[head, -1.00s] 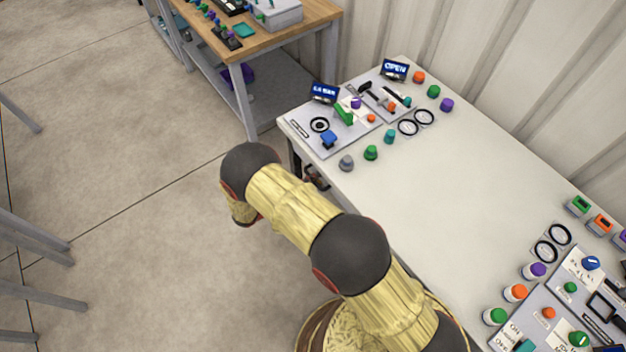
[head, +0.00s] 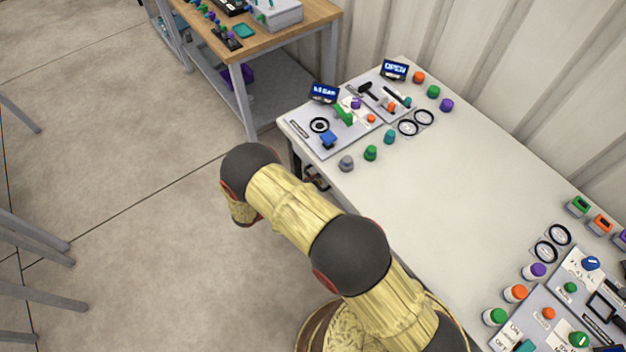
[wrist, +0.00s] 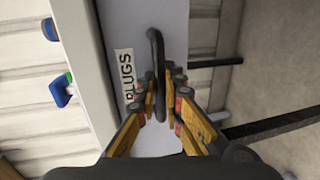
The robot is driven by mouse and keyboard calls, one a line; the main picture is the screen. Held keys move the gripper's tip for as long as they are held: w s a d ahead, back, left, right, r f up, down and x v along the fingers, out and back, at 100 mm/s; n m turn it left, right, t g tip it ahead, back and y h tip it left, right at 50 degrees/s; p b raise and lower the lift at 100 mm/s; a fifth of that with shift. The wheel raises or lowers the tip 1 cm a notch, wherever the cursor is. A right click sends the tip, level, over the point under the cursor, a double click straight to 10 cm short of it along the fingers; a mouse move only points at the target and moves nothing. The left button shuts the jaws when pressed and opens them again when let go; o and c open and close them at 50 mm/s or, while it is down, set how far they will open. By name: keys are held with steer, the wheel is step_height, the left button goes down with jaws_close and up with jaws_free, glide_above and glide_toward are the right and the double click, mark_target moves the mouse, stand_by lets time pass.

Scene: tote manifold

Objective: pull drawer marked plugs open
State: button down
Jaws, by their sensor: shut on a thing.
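The drawer's light grey front (wrist: 112,20) fills the middle of the wrist view. A white label reading PLUGS (wrist: 125,75) is on it, partly covered by a finger at its lower end. A dark bar handle (wrist: 156,48) stands out from the front beside the label. My gripper (wrist: 162,85) is shut on this handle, with one finger on each side of it. In the head view the drawer's label and front are hidden below the table edge and behind my arm. How far the drawer stands out cannot be told.
The white table (head: 450,190) carries a panel with knobs and a display (head: 323,93) at its far end, and another panel (head: 545,320) at the near right. A wooden-topped bench (head: 262,38) stands beyond. Open floor (head: 120,220) lies to the left.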

steer(key=f+b+v, duration=0.2)
steer(key=b+v, duration=0.1)
steer(key=v, duration=0.8)
steer(key=f+b+v, duration=0.2)
steer(key=v, duration=0.9)
steer(key=shift+s+a+f+b, duration=0.25)
steer(key=shift+s+a+b, duration=0.1)
steer(key=shift+a+b, duration=0.1)
steer(key=c, duration=2.2)
jaws_free()
steer(key=shift+c, duration=0.2)
steer(key=shift+a, duration=0.15)
steer(key=v, duration=1.1)
steer(key=shift+s+a+r, duration=0.15)
steer(key=shift+s+a, duration=0.1)
steer(key=shift+a, duration=0.05)
